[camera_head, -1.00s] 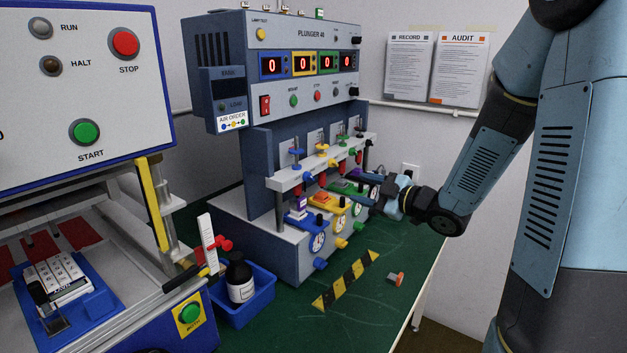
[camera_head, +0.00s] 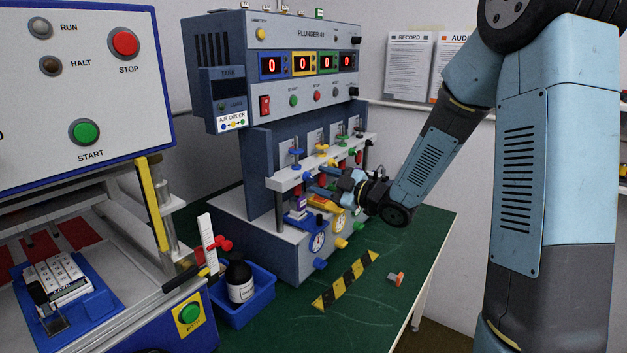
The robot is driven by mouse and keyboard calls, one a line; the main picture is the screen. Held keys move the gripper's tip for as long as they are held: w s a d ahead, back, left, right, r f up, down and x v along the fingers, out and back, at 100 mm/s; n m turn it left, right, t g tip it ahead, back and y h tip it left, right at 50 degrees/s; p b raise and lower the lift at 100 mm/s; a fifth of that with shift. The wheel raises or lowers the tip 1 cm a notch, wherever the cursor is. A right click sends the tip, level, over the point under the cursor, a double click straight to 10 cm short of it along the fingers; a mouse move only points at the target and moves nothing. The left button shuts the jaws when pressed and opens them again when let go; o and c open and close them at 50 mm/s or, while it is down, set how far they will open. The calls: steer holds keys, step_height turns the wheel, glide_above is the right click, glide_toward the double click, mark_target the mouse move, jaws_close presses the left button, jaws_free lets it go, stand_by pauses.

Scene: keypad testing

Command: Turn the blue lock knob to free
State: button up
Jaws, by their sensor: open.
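The tester labelled PLUNGER 40 (camera_head: 318,30) has several blue knobs, and I cannot tell from their markings which is the lock. A blue knob (camera_head: 308,176) sits on the front of its grey crossbeam. A blue handle (camera_head: 296,152) stands above that beam, and another blue knob (camera_head: 320,264) sticks out low on the blue station's base. My gripper (camera_head: 317,181) is open, fingers pointing left, just right of the beam-front blue knob. It looks close to it, but I cannot tell whether it touches. My gripper and wrist hide the stations to the right.
The blue station (camera_head: 317,242) and yellow station stand below the beam. A blue bin (camera_head: 262,307) with a dark bottle (camera_head: 240,281) stands front left. A striped strip (camera_head: 346,281) and a small orange-tipped piece (camera_head: 396,279) lie on the green bench (camera_head: 395,247). The bench's right front is mostly clear.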

mark_target(309, 177)
steer(key=shift+x, duration=1.45)
jaws_close()
